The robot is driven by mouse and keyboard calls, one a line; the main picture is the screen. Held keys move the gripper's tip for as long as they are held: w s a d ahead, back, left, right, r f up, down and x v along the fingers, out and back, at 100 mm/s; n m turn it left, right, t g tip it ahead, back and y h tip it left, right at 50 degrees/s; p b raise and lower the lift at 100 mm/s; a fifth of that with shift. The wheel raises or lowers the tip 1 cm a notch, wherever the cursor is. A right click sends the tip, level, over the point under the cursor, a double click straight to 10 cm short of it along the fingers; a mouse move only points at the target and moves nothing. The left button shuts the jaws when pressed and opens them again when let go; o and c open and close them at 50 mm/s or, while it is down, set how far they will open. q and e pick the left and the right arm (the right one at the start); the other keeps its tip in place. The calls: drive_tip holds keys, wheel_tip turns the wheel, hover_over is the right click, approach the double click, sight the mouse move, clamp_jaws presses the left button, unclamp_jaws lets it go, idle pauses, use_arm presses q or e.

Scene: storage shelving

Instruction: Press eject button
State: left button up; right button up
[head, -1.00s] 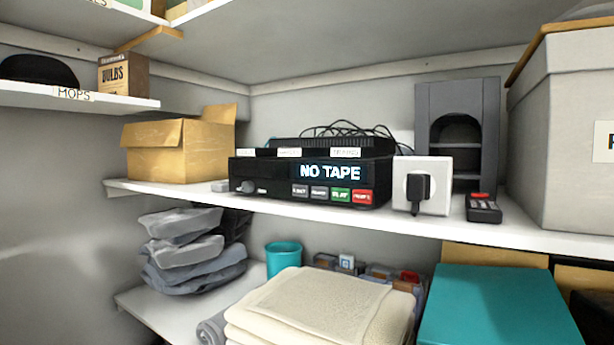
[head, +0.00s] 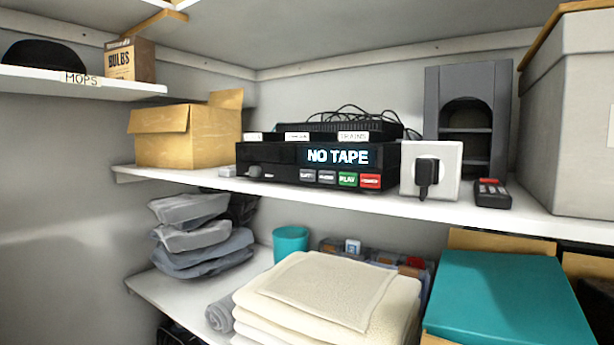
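A black tape player (head: 275,155) stands on the middle white shelf, its display (head: 337,155) reading "NO TAPE". A row of small buttons runs along its lower front. The leftmost is a grey eject button (head: 307,175), its lettering blurred. Beside it are another grey button (head: 327,177), a green play button (head: 347,180) and a red button (head: 370,181). Neither of my grippers shows in the head view.
A white socket block with a black plug (head: 447,165) stands right of the player, with a small black remote (head: 491,194) beyond it. An open cardboard box (head: 165,148) is at left. Folded cream towels (head: 325,290) and a teal box (head: 510,300) lie below.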

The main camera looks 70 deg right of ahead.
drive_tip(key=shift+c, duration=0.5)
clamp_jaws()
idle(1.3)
